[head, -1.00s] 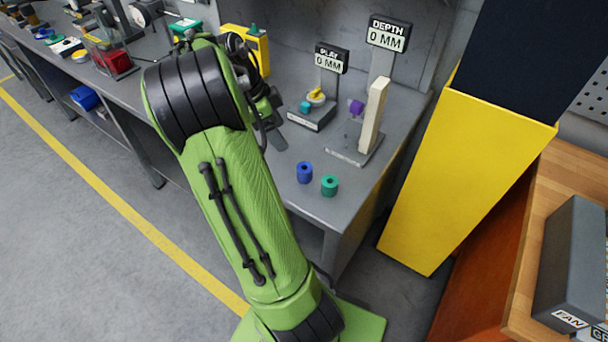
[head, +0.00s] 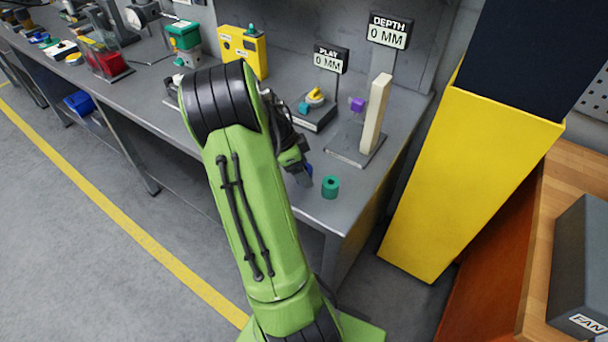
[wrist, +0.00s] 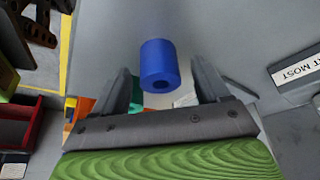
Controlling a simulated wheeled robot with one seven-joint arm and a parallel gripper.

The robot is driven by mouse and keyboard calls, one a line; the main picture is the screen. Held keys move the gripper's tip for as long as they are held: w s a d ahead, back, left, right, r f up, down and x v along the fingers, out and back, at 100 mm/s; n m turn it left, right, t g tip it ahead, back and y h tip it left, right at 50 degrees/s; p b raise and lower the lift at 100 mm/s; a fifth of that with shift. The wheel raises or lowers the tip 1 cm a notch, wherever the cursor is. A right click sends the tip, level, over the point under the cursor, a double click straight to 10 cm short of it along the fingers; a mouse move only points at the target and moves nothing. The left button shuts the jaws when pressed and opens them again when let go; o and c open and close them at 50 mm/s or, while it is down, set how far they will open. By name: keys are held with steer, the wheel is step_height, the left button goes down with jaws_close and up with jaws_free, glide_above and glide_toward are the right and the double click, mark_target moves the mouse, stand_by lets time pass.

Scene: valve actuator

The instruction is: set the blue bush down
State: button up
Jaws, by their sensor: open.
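The blue bush (wrist: 160,62) is a short cylinder with a hole in its end. In the wrist view it shows between the two spread fingers of my gripper (wrist: 161,72), with a gap on each side. In the head view the blue bush (head: 309,170) is mostly hidden behind my gripper (head: 301,178), with only a sliver of blue showing. It is on the grey bench top (head: 290,212) near the front right corner. My gripper is open around or just above it; the exact height is unclear.
A green bush (head: 330,187) stands close to the right of my gripper. Behind are the depth gauge (head: 375,115) with its tall pale block and the play gauge (head: 315,112). A yellow column (head: 468,175) stands right of the bench. The bench front edge is close.

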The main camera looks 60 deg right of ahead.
steer(key=shift+c, duration=0.4)
steer(key=shift+r, duration=0.1)
steer(key=c, duration=1.2)
